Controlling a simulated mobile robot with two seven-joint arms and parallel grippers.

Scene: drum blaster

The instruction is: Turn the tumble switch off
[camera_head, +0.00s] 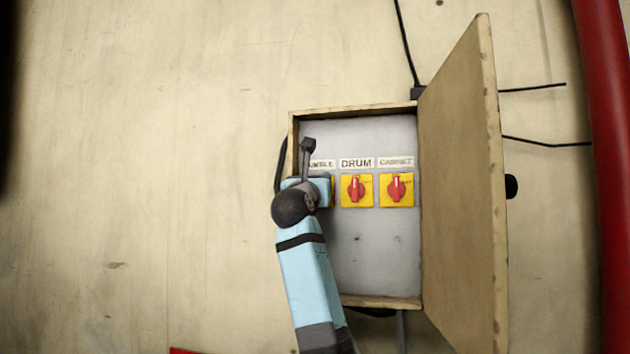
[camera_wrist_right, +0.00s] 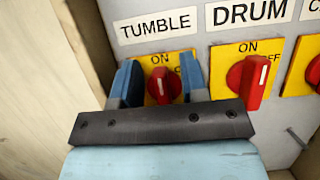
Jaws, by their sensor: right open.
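The tumble switch is a red knob (camera_wrist_right: 160,86) on a yellow plate under the TUMBLE label. Its white mark points up toward ON in the right wrist view. My right gripper (camera_wrist_right: 159,78) is open, with one blue finger on each side of the knob. Whether the fingers touch it I cannot tell. In the head view my right gripper (camera_head: 321,188) covers most of this switch, and only a sliver of its yellow plate shows. My left gripper is in neither view.
The DRUM switch (camera_head: 356,189) and CABINET switch (camera_head: 397,188) sit close to the right on the grey panel (camera_head: 375,250). The wooden box door (camera_head: 462,190) stands open at the right. The box's left wall (camera_wrist_right: 88,40) is close beside my right gripper.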

